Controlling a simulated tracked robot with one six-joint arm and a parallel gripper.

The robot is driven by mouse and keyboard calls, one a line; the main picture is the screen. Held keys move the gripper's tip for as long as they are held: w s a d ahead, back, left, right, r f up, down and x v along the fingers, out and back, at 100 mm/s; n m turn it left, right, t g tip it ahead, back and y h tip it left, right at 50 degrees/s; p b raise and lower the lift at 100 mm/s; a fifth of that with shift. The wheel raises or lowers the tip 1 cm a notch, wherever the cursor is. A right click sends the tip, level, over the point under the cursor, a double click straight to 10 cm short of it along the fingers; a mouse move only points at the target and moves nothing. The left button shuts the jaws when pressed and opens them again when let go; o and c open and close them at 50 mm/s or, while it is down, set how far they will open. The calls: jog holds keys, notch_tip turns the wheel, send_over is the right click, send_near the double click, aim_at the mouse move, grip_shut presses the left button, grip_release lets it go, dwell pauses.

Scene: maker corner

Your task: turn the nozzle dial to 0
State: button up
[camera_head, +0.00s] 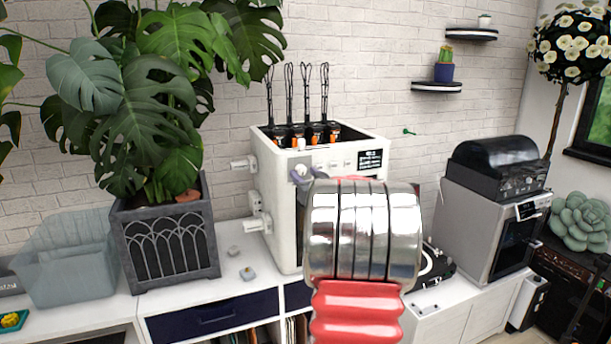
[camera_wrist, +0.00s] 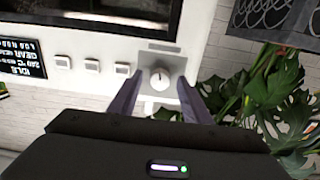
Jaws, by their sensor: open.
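The nozzle dial (camera_wrist: 160,77) is a round pale knob on a grey plate on the front of a white machine (camera_head: 265,185). A short mark shows on the knob, but I cannot read which number it points to. My gripper (camera_wrist: 161,90) is open, with one dark finger on each side of the dial in the wrist view. I cannot tell whether the fingers touch it. In the head view my gripper (camera_head: 303,175) is at the machine's upper front edge, and my arm hides much of the machine's front and the dial.
Three small square buttons (camera_wrist: 92,67) and a black text display (camera_wrist: 22,58) sit beside the dial. A potted monstera (camera_head: 165,240) stands left of the machine. A grey appliance (camera_head: 480,215) and a turntable (camera_head: 432,268) are at right. Small grey parts (camera_head: 247,273) lie on the white cabinet.

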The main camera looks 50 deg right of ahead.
jog(key=shift+w+d, duration=0.1)
jog(key=shift+w, duration=0.1)
jog(key=c, duration=1)
jog(key=shift+s+d, duration=0.1)
jog(key=shift+d, duration=0.05)
jog(key=shift+c, duration=0.2)
